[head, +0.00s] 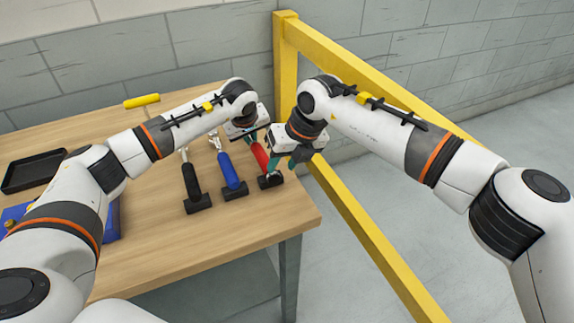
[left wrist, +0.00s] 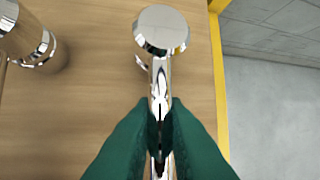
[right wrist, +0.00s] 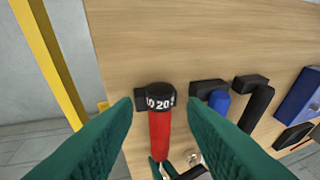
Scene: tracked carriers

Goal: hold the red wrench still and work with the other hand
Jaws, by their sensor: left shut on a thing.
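The red wrench (head: 261,158) lies on the wooden table near its right edge. Its chrome shaft and round head (left wrist: 161,32) show in the left wrist view. My left gripper (left wrist: 161,118) is shut on the chrome shaft. In the right wrist view, the red handle (right wrist: 160,135) ends in a black ring with white numbers (right wrist: 157,98). My right gripper (right wrist: 161,108) is open, with one finger on each side of this handle end and a visible gap to both. In the head view, the arms partly hide the wrench.
A blue-handled wrench (head: 229,172) and a black-handled one (head: 191,182) lie left of the red one. A black tray (head: 34,172), a blue box (head: 112,222) and a yellow-handled tool (head: 142,101) are further left. A yellow rail (head: 372,232) runs along the table's right side.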

